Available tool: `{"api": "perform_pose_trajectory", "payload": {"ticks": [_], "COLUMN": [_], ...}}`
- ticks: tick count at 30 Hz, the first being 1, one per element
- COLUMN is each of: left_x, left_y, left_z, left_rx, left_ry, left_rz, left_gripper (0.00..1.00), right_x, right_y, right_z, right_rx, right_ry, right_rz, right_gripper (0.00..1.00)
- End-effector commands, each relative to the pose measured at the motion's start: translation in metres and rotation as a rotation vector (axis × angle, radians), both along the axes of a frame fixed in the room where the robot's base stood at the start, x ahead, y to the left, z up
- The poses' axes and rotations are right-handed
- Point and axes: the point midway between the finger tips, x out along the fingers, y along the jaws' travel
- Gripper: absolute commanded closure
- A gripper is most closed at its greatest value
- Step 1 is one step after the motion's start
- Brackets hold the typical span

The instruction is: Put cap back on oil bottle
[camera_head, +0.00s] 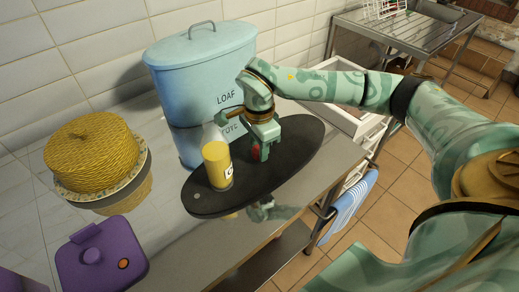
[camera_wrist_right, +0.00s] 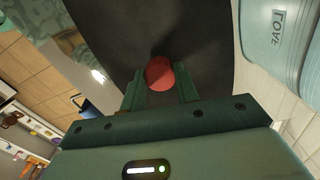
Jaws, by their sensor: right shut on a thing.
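The oil bottle (camera_head: 217,165) stands upright on a black oval board (camera_head: 282,165), with yellow oil inside and a clear, uncapped neck. My right gripper (camera_head: 258,153) is just right of the bottle, low over the board, pointing down. It is shut on the red cap (camera_head: 255,152). In the right wrist view the red cap (camera_wrist_right: 160,73) shows between the fingertips (camera_wrist_right: 159,90), over the dark board. I cannot tell whether the cap touches the board. My left gripper is not in view.
A blue loaf bin (camera_head: 200,60) stands close behind the bottle. A yellow woven dome (camera_head: 95,150) on a stand is at the left, and a purple lidded box (camera_head: 100,255) at the front left. The board's right part is bare. The metal table's edge (camera_head: 315,200) runs along the right.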

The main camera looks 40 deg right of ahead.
Motion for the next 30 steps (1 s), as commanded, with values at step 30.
{"api": "perform_pose_trajectory", "payload": {"ticks": [30], "left_x": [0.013], "left_y": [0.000], "left_z": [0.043], "left_rx": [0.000], "left_ry": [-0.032], "left_rz": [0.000], "left_gripper": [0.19], "right_x": [-0.126], "right_y": [0.059], "right_z": [0.112], "right_rx": [0.000], "right_ry": [0.000], "right_rz": [0.000], "right_gripper": [0.90]}}
